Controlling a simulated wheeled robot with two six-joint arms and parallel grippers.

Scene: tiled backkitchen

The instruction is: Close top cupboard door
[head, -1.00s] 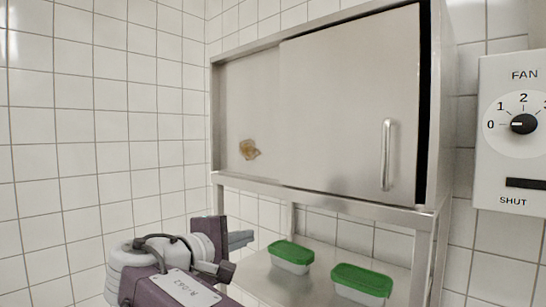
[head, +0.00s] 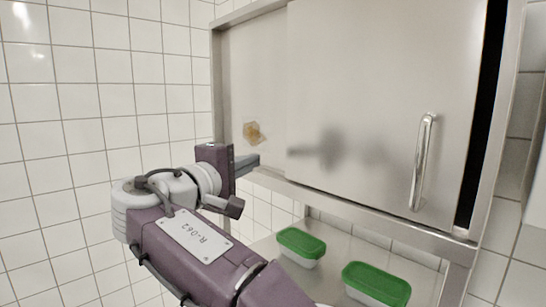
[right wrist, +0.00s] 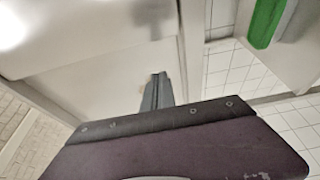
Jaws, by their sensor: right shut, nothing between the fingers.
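The top cupboard (head: 255,95) is a steel wall unit with a sliding front door (head: 370,90). The door has an upright bar handle (head: 422,162) near its right side. A narrow dark gap (head: 485,110) shows between the door's right edge and the cupboard frame. My right gripper (head: 248,161) is shut and empty, in front of the cupboard's lower left part, left of the door and well away from the handle. In the right wrist view its closed fingers (right wrist: 156,92) point toward the steel front. My left gripper is not in view.
Below the cupboard, a steel shelf (head: 335,260) holds two tubs with green lids, one on the left (head: 301,245) and one on the right (head: 376,286). A brown stain (head: 254,133) marks the left panel. White tiled wall (head: 90,110) fills the left.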

